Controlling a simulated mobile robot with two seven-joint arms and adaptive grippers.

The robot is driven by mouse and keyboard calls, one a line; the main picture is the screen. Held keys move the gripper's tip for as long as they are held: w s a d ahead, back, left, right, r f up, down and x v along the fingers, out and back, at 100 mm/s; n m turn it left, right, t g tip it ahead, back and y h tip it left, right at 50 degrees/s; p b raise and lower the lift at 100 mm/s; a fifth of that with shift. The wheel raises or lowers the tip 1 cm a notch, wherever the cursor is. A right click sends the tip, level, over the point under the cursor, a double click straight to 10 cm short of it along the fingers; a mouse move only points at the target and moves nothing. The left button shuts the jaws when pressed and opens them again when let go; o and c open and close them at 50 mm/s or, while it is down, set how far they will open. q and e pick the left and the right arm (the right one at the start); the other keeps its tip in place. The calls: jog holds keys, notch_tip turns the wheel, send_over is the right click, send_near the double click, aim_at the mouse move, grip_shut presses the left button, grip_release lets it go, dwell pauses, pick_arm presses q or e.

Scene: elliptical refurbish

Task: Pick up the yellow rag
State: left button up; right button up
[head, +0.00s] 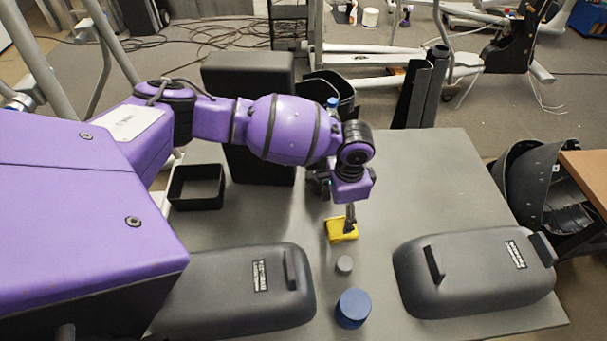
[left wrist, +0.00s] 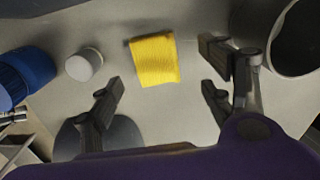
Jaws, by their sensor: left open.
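The yellow rag (head: 338,231) lies folded on the grey table, near its middle. My left gripper (head: 350,216) points down right at the rag and covers part of its far right side in the head view. In the left wrist view the rag (left wrist: 154,60) lies beyond the fingertips, across the gap between the fingers. My left gripper (left wrist: 161,88) is open, with nothing between its fingers. I cannot tell from these frames whether a finger touches the rag. My right gripper is not in view.
A small grey cap (head: 345,264) and a blue round container (head: 352,309) stand in front of the rag. Dark covers lie at front left (head: 235,288) and right (head: 470,272). A black open box (head: 197,187) and a tall black block (head: 250,75) stand behind. Table right of the rag is clear.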

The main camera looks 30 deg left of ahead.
aim_at(340, 228)
pick_arm(q)
jog(key=f, duration=0.5)
jog(key=shift+s+d+f, duration=0.3)
jog(key=shift+d+f, duration=0.05)
jog(key=shift+f, duration=0.5)
jog(key=shift+c, duration=1.2)
jog(key=c, duration=0.8)
jog(key=shift+c, duration=0.5)
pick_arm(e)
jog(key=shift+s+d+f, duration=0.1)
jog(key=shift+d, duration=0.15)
pick_arm(q)
jog(key=shift+r, duration=0.2)
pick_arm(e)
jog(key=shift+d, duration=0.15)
